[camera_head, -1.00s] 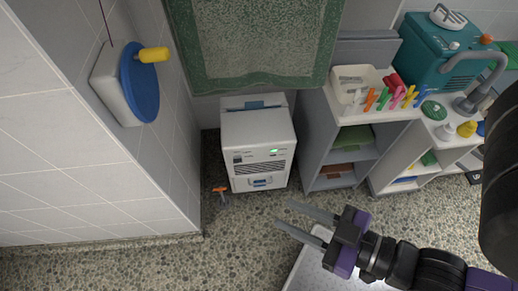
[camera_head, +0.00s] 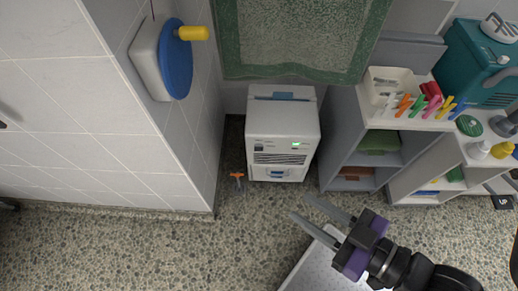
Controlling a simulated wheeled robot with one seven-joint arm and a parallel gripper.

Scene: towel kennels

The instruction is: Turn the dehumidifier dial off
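The dehumidifier (camera_head: 283,122) is a white box on the floor, between the tiled wall and the grey shelf unit. Its front has a lit green display (camera_head: 300,144) at upper right, dark slats, and a blue-marked part low down. Small dark marks show at the upper left of the front; I cannot tell which part is the dial or how it is set. My gripper (camera_head: 300,206) is open and empty, its two grey fingers apart. In the picture it is below the dehumidifier, pointing up and left, not touching it.
A blue disc (camera_head: 177,62) with a yellow handle is mounted on the tiled wall at left. A green towel (camera_head: 300,38) hangs above. An orange item (camera_head: 238,176) lies left of the dehumidifier. Shelves (camera_head: 345,140) stand at right. Pebbled floor (camera_head: 130,245) is clear at lower left.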

